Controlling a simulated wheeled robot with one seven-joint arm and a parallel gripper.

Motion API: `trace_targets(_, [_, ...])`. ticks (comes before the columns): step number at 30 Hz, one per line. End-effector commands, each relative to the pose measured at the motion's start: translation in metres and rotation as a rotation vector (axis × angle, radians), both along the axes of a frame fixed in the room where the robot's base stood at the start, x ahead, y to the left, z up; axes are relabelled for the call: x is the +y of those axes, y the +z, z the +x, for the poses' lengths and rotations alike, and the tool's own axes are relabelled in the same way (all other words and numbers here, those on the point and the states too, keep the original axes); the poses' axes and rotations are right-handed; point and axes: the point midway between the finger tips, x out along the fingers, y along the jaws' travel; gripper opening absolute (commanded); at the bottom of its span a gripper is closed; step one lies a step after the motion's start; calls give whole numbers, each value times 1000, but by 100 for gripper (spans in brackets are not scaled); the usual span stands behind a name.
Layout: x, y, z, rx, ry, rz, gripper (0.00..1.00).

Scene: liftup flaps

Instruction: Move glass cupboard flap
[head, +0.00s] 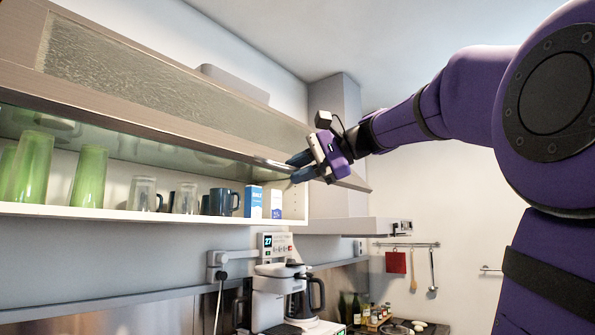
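The glass cupboard flap (150,85) has a wooden frame and a textured glass pane. It is tilted up and out, leaving the shelf below it open to view. A shiny metal strip (272,164) runs along its lower edge towards the right end. My gripper (297,167) is at this right end of the lower edge. Its two dark blue fingers stand apart, one above the other, with the edge close to or between them. I cannot tell whether they press on it.
The shelf (130,213) holds green glasses (88,176), clear mugs (143,193), a dark blue mug (222,202) and small cartons (254,201). A coffee machine (268,295) stands below. A range hood (345,224) is right of the cupboard.

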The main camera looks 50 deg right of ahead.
Motion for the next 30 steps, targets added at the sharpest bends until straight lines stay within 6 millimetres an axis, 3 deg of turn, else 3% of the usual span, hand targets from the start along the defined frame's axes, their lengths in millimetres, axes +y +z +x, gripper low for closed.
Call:
trace_targets(18, [-39,36,-79,0,-1,0,21])
trace_targets(30, [-43,39,-87,0,-1,0,21])
